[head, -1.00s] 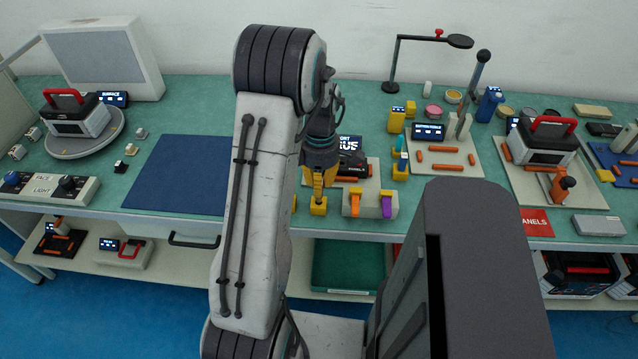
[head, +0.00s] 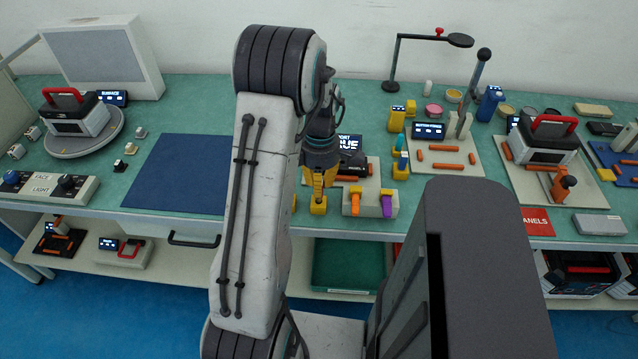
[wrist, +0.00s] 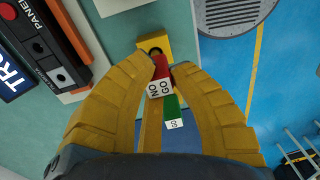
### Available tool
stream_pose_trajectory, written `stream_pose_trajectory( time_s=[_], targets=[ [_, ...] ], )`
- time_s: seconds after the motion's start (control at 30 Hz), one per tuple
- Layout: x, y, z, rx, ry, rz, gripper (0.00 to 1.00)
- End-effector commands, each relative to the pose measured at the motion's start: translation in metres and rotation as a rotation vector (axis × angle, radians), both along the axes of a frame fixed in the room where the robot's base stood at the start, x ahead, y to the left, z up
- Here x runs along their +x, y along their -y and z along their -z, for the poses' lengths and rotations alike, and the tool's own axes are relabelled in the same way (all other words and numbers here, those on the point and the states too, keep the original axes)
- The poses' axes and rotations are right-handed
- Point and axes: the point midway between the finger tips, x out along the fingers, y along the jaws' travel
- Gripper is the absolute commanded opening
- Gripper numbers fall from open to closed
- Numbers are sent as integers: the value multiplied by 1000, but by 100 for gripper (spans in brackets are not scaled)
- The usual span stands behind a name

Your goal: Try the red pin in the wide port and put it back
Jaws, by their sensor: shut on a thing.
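My gripper (head: 320,190) points down at the bench's front edge, just above a small yellow block (head: 318,208). In the wrist view its yellow fingers (wrist: 163,75) are shut on the red pin (wrist: 160,78), a gauge piece with a red part marked NO GO and a green part (wrist: 172,107) with a white end label. The red part's far end is at the yellow block (wrist: 153,43), which has a dark hole; I cannot tell whether it is still in the hole. A black port panel (wrist: 45,40) with round holes lies at upper left; which is the wide port cannot be told.
A display reading TRUE (head: 350,143) stands behind the gripper. A grey block (head: 377,209) with orange and purple pieces is close on the right. A blue mat (head: 178,175) lies clear at left. A green bin (head: 348,264) sits on the shelf below.

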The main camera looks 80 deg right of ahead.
Motion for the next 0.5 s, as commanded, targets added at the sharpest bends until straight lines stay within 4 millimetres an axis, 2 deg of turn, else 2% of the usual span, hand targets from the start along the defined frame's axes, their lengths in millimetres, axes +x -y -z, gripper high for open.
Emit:
stream_pose_trajectory(
  time_s=[0.5],
  targets=[
    [0, 0, 5, 0, 0, 0, 0]
  ],
)
